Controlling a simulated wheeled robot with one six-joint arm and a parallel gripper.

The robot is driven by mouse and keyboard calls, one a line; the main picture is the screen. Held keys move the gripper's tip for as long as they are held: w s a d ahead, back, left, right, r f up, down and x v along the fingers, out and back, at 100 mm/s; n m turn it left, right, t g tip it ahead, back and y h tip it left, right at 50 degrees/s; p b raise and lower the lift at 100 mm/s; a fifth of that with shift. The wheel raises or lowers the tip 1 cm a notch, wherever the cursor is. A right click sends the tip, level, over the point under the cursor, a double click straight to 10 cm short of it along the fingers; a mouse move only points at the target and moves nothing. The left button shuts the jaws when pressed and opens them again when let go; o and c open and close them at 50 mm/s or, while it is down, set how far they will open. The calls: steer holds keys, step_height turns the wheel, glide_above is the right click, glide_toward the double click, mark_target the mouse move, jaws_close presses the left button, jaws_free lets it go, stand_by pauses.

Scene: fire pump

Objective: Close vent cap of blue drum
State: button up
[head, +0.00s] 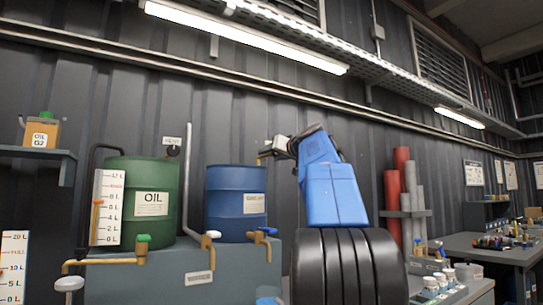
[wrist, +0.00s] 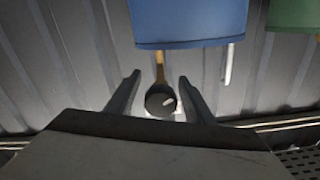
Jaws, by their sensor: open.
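The blue drum (head: 236,205) stands on a grey cabinet, and its side also fills the top of the wrist view (wrist: 188,22). A brass pipe (wrist: 159,66) runs from it to a round dark vent cap (wrist: 157,96) with a white mark on its face. My gripper (wrist: 160,77) is open. Its two fingers lie on either side of the cap in the wrist view, with visible gaps; I cannot tell the depth between them. In the head view my gripper (head: 268,150) is above the drum's right rim, and the cap is hidden there.
A green oil drum (head: 140,222) with its own dark vent cap (head: 172,150) stands left on the same cabinet (head: 180,265). Brass taps (head: 208,238) stick out in front. The ribbed wall (head: 270,120) is close behind. Red cylinders (head: 391,205) stand right of my arm.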

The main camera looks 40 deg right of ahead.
steer(key=c, duration=1)
steer(key=shift+c, duration=0.2)
steer(key=shift+m, duration=0.3)
steer(key=m, duration=0.4)
steer(key=shift+m, duration=0.3)
steer(key=m, duration=1.1)
steer(key=shift+m, duration=0.4)
steer(key=m, duration=0.6)
steer(key=shift+m, duration=0.3)
steer(key=shift+f, duration=0.1)
